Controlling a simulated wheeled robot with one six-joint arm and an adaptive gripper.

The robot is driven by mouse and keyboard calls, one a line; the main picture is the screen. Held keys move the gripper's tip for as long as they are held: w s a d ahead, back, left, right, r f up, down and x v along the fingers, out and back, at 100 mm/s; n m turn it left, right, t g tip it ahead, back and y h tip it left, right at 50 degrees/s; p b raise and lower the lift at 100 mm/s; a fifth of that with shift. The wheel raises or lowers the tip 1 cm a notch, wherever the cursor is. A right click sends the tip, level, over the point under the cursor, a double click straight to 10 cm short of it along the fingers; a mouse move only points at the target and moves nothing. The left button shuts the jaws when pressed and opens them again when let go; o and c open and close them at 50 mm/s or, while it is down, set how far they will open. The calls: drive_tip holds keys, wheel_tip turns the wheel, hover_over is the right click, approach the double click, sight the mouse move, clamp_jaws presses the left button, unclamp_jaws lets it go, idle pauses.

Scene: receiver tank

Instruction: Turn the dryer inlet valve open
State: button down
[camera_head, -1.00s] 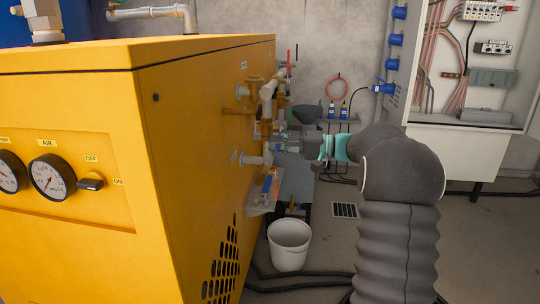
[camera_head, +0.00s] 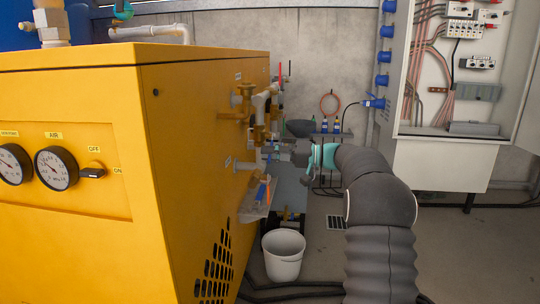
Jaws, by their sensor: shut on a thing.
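The yellow dryer cabinet (camera_head: 205,130) fills the left, with brass and grey valves and pipes (camera_head: 258,110) on its right side. My gripper (camera_head: 276,150) reaches in from the right, beside this pipework at mid height. It is small and partly hidden here. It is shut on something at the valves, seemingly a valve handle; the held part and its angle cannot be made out. A red handle (camera_head: 280,70) stands upright above. A blue handle (camera_head: 262,192) hangs below the gripper. I cannot tell from the picture which valve is the dryer inlet.
A white bucket (camera_head: 284,257) stands on the floor below the valves, with dark hoses around it. An open electrical cabinet (camera_head: 440,160) is at the right.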

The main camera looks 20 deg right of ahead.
drive_tip(key=shift+d, duration=0.1)
drive_tip(key=c, duration=1.1)
unclamp_jaws()
drive_tip(key=shift+d, duration=0.1)
drive_tip(key=v, duration=1.1)
drive_tip(key=shift+d, duration=0.4)
drive_tip(key=shift+s, duration=0.15)
